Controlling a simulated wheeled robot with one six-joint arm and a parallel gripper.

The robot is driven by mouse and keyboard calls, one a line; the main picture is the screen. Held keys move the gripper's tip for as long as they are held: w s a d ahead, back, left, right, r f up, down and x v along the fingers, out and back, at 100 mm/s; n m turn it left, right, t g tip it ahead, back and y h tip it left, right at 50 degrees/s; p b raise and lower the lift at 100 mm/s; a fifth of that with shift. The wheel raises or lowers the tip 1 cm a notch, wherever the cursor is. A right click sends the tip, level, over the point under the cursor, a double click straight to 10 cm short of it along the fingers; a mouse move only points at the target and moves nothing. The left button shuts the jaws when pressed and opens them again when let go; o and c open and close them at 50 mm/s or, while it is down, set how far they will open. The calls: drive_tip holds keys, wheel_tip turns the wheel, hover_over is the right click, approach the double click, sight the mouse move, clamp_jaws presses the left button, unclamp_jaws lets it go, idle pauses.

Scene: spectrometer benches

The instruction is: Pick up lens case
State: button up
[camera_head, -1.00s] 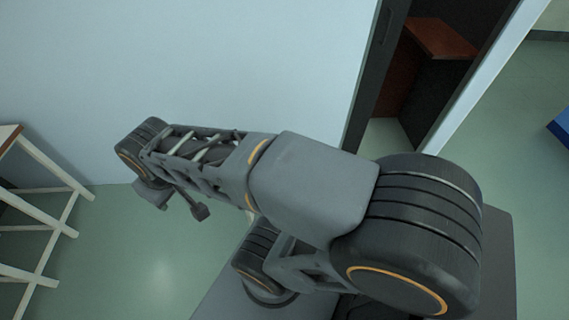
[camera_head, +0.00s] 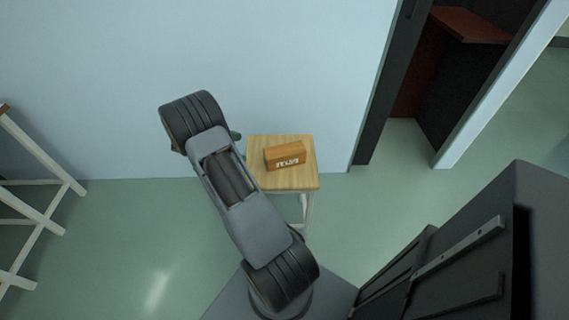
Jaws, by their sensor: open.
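An orange-brown box with white markings on its front, which looks like the lens case (camera_head: 285,152), lies on a small light-wood table (camera_head: 306,180) near the wall. The box stands clear on the tabletop, with nothing touching it that I can see. My arm reaches up just left of the table and hides part of its left side. My gripper is not in view; the arm's own links cover where it might be.
A small dark green thing (camera_head: 236,135), mostly hidden by my arm, shows at the table's left edge. A white-legged bench (camera_head: 40,217) stands at the far left. A dark-framed doorway (camera_head: 390,90) opens at the right. The floor between is free.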

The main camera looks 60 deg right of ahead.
drive_tip(key=b, duration=0.1)
approach(276, 152)
drive_tip(key=shift+s+d+f+n+g+h, duration=0.3)
drive_tip(key=shift+s+d+f, duration=0.6)
drive_tip(key=shift+d+f, duration=0.25)
drive_tip(key=shift+b+x, duration=0.65)
drive_tip(key=shift+x, duration=2.45)
drive_tip(key=shift+r, duration=0.15)
drive_tip(key=shift+c, duration=0.5)
drive_tip(key=c, duration=1)
